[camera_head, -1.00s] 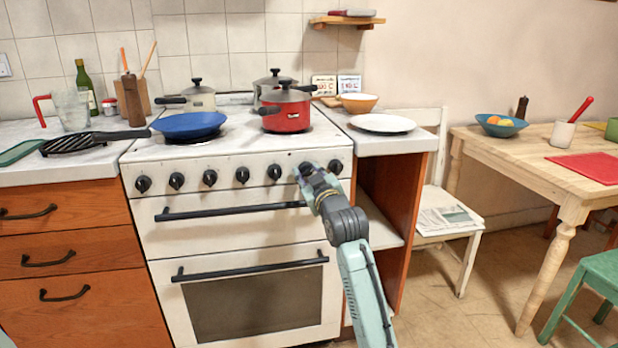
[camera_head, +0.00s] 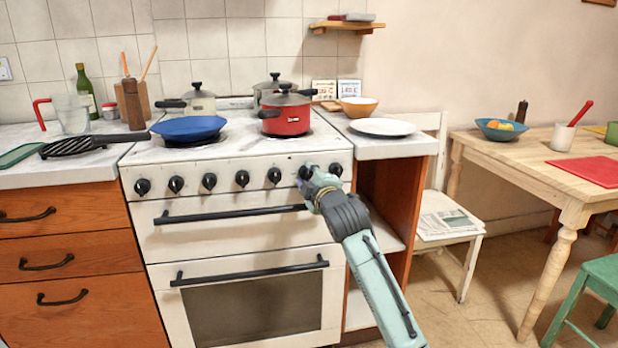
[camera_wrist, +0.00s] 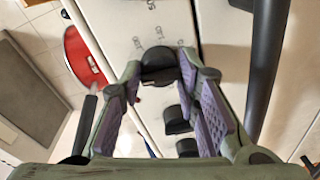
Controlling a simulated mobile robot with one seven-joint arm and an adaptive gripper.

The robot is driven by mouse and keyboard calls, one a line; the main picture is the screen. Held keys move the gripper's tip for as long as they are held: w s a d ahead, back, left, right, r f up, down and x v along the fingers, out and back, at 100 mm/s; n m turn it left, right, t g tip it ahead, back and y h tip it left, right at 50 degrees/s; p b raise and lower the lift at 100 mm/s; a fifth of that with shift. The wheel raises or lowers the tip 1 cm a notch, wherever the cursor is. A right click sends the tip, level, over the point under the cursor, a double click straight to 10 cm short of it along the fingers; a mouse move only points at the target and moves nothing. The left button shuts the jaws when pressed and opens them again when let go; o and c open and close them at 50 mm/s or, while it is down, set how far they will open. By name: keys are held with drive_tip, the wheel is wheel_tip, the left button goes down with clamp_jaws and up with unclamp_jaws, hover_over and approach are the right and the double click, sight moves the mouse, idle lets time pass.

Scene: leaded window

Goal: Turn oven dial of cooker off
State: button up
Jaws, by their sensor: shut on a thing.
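The white cooker (camera_head: 165,236) stands in the middle of the head view, with a row of black dials along its front panel. My gripper (camera_head: 316,184) is at the right part of this row, shut on the oven dial (camera_head: 305,172), which looks second from the right. In the wrist view the same dial (camera_wrist: 158,62) sits between the two purple-padded fingertips. Faint markings show on the white panel around it, too small to read surely. The pointer direction of the dial is unclear. The rightmost dial (camera_head: 336,168) is free beside my gripper.
A black oven handle (camera_head: 230,213) runs just below the dials. A red pot (camera_head: 286,120) and a blue pan (camera_head: 190,127) stand on the hob. A white plate (camera_head: 382,127) is on the right counter. Open floor (camera_head: 450,310) lies to the right.

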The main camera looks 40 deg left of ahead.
drive_tip(key=shift+r+n, duration=0.1)
drive_tip(key=shift+n, duration=0.6)
drive_tip(key=o, duration=1.2)
drive_tip(key=shift+c, duration=0.2)
drive_tip(key=v, duration=1.2)
